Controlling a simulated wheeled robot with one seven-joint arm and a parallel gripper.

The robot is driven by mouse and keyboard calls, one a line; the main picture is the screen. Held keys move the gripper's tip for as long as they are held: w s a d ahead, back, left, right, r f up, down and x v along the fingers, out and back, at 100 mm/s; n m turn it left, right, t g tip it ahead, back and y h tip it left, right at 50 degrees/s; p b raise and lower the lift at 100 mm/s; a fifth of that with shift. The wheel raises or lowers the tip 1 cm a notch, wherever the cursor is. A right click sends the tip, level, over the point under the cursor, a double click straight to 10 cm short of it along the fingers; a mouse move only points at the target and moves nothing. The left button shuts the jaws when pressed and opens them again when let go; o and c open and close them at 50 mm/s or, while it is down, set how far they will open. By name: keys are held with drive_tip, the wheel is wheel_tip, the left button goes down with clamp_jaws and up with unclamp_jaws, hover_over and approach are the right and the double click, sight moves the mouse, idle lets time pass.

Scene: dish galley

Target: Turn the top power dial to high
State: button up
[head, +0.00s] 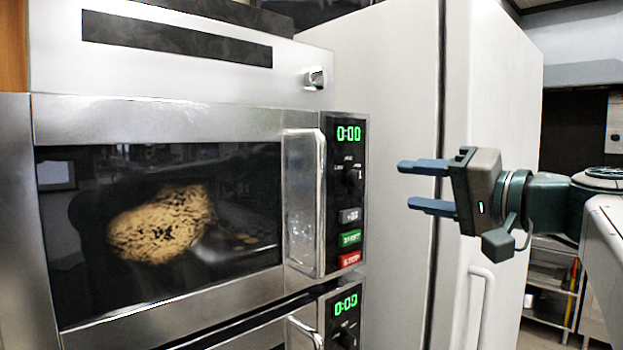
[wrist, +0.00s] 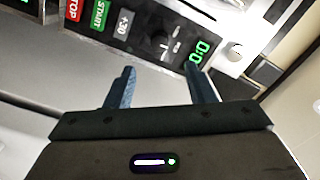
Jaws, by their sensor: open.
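The top power dial (head: 352,177) is a small dark knob on the black control panel of the upper microwave, below a green 0:00 display (head: 348,133). Small marks surround it, too small to read surely. The dial also shows in the wrist view (wrist: 160,39), ahead of the fingers. My gripper (head: 416,186) is open and empty, to the right of the panel and apart from it. In the wrist view its two blue fingers (wrist: 160,82) point toward the panel, with the dial roughly between their lines.
Below the dial are a grey +30 button (head: 350,216), a green START button (head: 350,238) and a red STOP button (head: 350,260). The microwave's door handle (head: 304,203) juts out left of the panel. A second microwave (head: 345,318) sits below. A tall white cabinet (head: 400,100) stands behind my gripper.

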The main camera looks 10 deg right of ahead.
sight(360, 180)
drive_tip(key=p+x, duration=0.2)
drive_tip(key=x, duration=0.8)
drive_tip(key=shift+w+a, duration=0.1)
drive_tip(key=shift+w, duration=0.15)
drive_tip(key=c, duration=0.9)
